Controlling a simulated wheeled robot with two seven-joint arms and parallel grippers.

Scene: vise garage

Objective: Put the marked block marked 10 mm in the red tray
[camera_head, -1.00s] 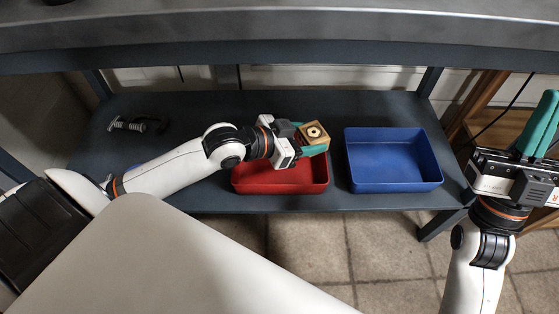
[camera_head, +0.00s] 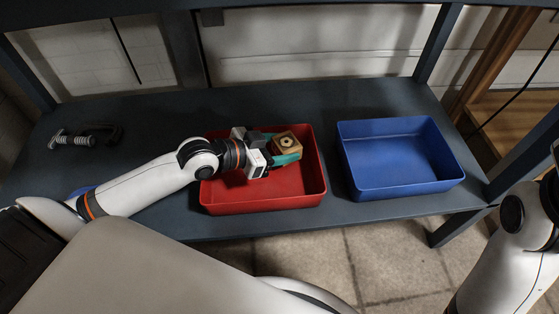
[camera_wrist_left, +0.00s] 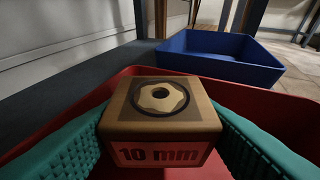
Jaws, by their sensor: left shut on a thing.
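The wooden block (camera_head: 287,142) has a nut symbol in a dark ring on its top. In the left wrist view the block (camera_wrist_left: 160,108) shows "10 mm" on a red label on its front. My left gripper (camera_head: 284,152) is shut on it, with teal fingers on both sides. The red tray (camera_head: 262,201) stands on the dark shelf. The block is over the tray's right part, seemingly at about rim height; I cannot tell whether it touches the floor of the tray. My right gripper is out of the head view; only its arm shows at the right edge.
A blue tray (camera_head: 400,183) stands empty to the right of the red tray. A clamp-like metal tool (camera_head: 85,137) lies at the shelf's left. Shelf posts (camera_head: 438,42) rise at the back. The shelf behind the trays is clear.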

